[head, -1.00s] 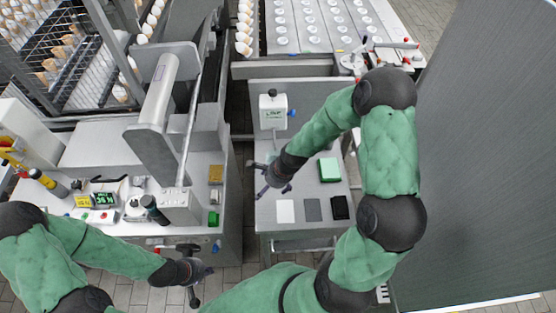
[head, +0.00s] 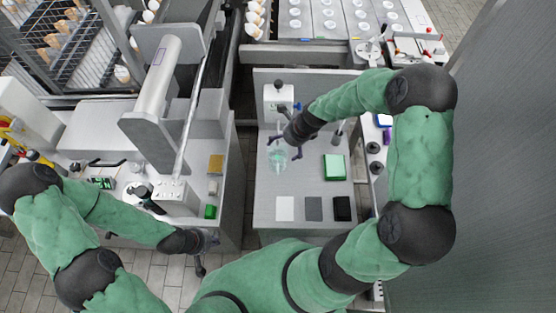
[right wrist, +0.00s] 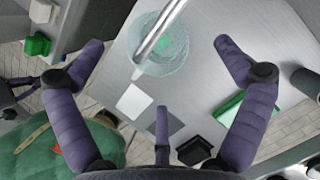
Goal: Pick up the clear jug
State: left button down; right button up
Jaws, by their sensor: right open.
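The clear jug (head: 279,158) stands on the grey worktop in front of the white dispenser, with a pale green patch showing through it. It also shows in the right wrist view (right wrist: 163,58), partly covered by a silver tube (right wrist: 158,30). My right gripper (head: 284,147) is open over and beside the jug in the head view. In the right wrist view its spread purple fingers (right wrist: 162,70) frame the jug, with no visible grip on it. My left gripper (head: 205,254) is low at the left bench's front edge, its fingers spread and empty.
The white dispenser (head: 277,97) stands behind the jug. A green block (head: 334,167) lies to the right. White (head: 285,208), grey (head: 313,208) and black (head: 342,208) squares line the front. A gap separates the worktop from the left bench.

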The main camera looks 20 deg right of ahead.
aim_at(278, 147)
jog(key=shift+w+f, duration=0.3)
jog(key=shift+f, duration=0.4)
jog(key=x, duration=0.1)
jog(key=b+x, duration=0.1)
jog(key=x, duration=0.3)
jog(key=shift+s+a+f, duration=0.1)
jog(key=shift+s+a, duration=0.15)
jog(key=shift+a, duration=0.05)
jog(key=c, duration=1.6)
jog(key=shift+c, duration=0.2)
jog(key=s+a+r+p, duration=0.1)
jog(key=s+a, duration=0.3)
jog(key=s, duration=0.4)
jog(key=s+a+r, duration=0.2)
jog(key=s+a, duration=0.1)
jog(key=s, duration=0.5)
jog(key=shift+a+r+p, duration=0.3)
jog(key=shift+a+p, duration=0.1)
jog(key=shift+s, duration=0.1)
dwell(1.0)
